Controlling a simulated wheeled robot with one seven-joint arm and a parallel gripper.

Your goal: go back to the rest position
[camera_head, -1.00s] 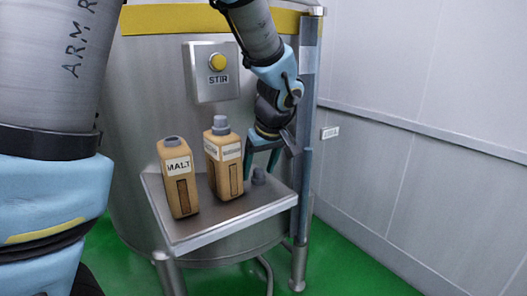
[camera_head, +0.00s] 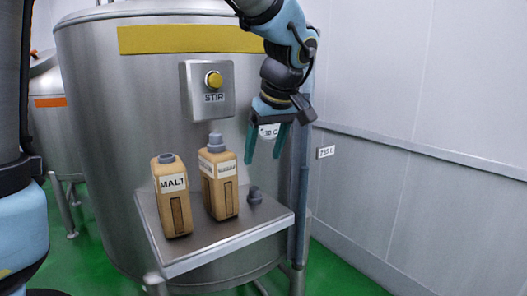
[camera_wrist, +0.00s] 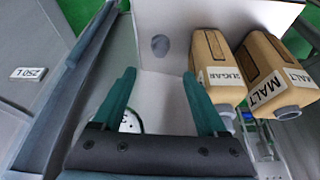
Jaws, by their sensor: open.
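My gripper (camera_head: 265,144) is open and empty in the head view, raised above the right part of the metal shelf (camera_head: 190,255). Its teal fingers also show in the wrist view (camera_wrist: 160,95), spread apart with nothing between them. A dark grey cap (camera_head: 255,195) sits on the shelf below the gripper. It shows as a grey round shape in the wrist view (camera_wrist: 160,45).
A tan MALT jug (camera_head: 172,200) and a second tan jug with a grey cap (camera_head: 220,180), labelled SUGAR in the wrist view (camera_wrist: 222,75), stand on the shelf. Behind is a steel tank (camera_head: 110,120) with a yellow STIR button (camera_head: 214,80). A pale wall (camera_head: 420,100) stands right.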

